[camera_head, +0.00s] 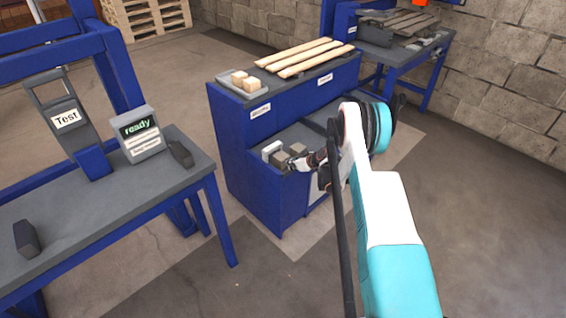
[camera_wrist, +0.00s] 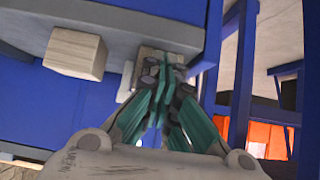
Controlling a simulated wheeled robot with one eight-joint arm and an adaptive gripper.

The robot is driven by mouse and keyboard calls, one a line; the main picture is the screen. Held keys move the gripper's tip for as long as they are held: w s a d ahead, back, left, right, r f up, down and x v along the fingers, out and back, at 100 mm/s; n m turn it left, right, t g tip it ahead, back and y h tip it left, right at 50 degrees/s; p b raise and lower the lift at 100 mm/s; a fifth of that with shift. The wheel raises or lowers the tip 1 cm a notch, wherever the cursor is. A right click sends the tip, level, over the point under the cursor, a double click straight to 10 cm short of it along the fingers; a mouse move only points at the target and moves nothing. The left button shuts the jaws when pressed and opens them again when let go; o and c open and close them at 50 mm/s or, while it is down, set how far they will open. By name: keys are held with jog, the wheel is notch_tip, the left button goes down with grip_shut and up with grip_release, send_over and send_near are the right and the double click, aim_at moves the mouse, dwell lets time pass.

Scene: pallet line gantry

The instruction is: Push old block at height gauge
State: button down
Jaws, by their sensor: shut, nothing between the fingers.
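In the head view, a weathered grey block (camera_head: 281,160) sits on the lower shelf of the blue cabinet, with a second grey block (camera_head: 297,149) close beside it. A small white upright piece (camera_head: 270,149) stands behind them; I cannot tell whether it is the height gauge. My gripper (camera_head: 300,163) reaches in from the right, at the blocks. In the wrist view, my gripper (camera_wrist: 165,70) is shut and empty, its fingertips overlapping a greyish block that they partly hide. Contact is unclear. Another pale block (camera_wrist: 75,52) is left of the fingers, apart from them.
The blue cabinet (camera_head: 233,150) carries pale wooden slats (camera_head: 298,55) and a tray with light blocks (camera_head: 243,82) on top. At left, a grey table (camera_head: 100,215) holds a "ready" display (camera_head: 140,135) and dark blocks. Open floor lies between table and cabinet.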

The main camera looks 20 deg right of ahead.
jog(key=shift+w+a, duration=0.2)
jog(key=shift+w, duration=0.3)
jog(key=shift+w+a, duration=0.15)
jog(key=shift+w, duration=0.3)
jog(key=s+d, duration=0.2)
jog(key=s, duration=0.3)
jog(key=shift+s, duration=0.35)
dwell(0.4)
jog(key=s+d+r+p, duration=0.1)
jog(key=s+r+p, duration=0.2)
jog(key=r, duration=0.7)
jog(key=shift+s+d, duration=0.2)
jog(key=shift+s, duration=0.2)
dwell(0.3)
